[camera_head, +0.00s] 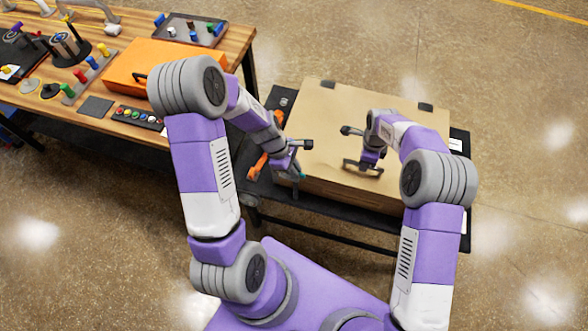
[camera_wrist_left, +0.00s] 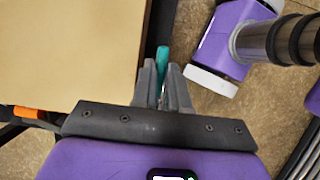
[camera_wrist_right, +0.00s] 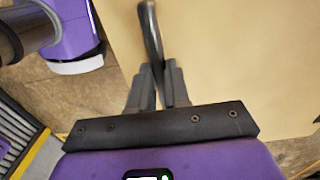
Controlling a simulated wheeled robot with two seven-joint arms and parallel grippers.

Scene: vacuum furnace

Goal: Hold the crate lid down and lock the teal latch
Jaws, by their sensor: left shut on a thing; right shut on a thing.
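The tan crate lid (camera_head: 340,125) lies on the crate on a dark low table, and it looks closed. My right gripper (camera_head: 366,166) is on top of the lid, shut on the dark lid handle (camera_wrist_right: 150,30), which stands between its fingers in the right wrist view (camera_wrist_right: 160,85). My left gripper (camera_head: 297,172) is at the crate's front left edge. In the left wrist view my left gripper (camera_wrist_left: 163,85) is shut on the teal latch (camera_wrist_left: 162,58), whose tip sticks out beyond the fingers beside the crate. Most of the latch is hidden by the fingers.
An orange tool (camera_head: 268,150) lies on the dark table (camera_head: 259,185) left of the crate. A wooden workbench (camera_head: 150,35) at the upper left holds an orange case (camera_head: 150,62), a button panel (camera_head: 136,117) and colored parts. Floor is open at the right.

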